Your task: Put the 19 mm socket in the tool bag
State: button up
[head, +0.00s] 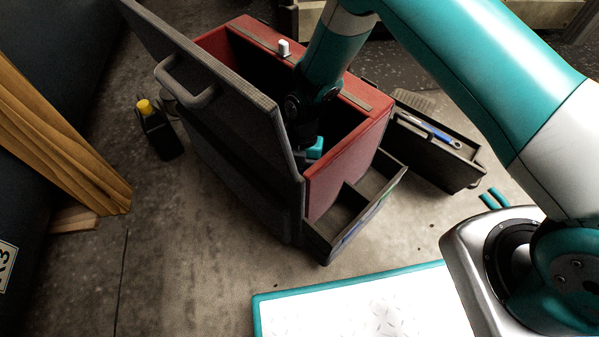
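No 19 mm socket can be made out. A small white piece (284,47) stands on the far rim of a red chest (345,165), too small to identify. The chest is open, with its dark lid (235,105) raised on the left side. My gripper (315,150) reaches down into the chest near its front wall. A teal part of it shows, but its fingertips are hidden, so I cannot tell whether it is open or holds anything. A dark open container (437,165) at the right holds a blue-handled tool (428,130); I cannot tell whether this is the tool bag.
An open drawer (325,245) with compartments juts from the chest's front. A black bottle with a yellow cap (158,130) stands at left. Teal pieces (494,198) lie on the floor at right. A teal-edged white platform (365,305) is in the foreground.

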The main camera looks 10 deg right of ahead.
jog(key=shift+f, duration=0.2)
jog(key=o, duration=1)
jog(key=shift+c, duration=0.2)
jog(key=shift+r, duration=0.1)
jog(key=p+v, duration=0.4)
jog(key=v, duration=0.3)
jog(key=shift+r, duration=0.35)
jog(key=shift+w, duration=0.1)
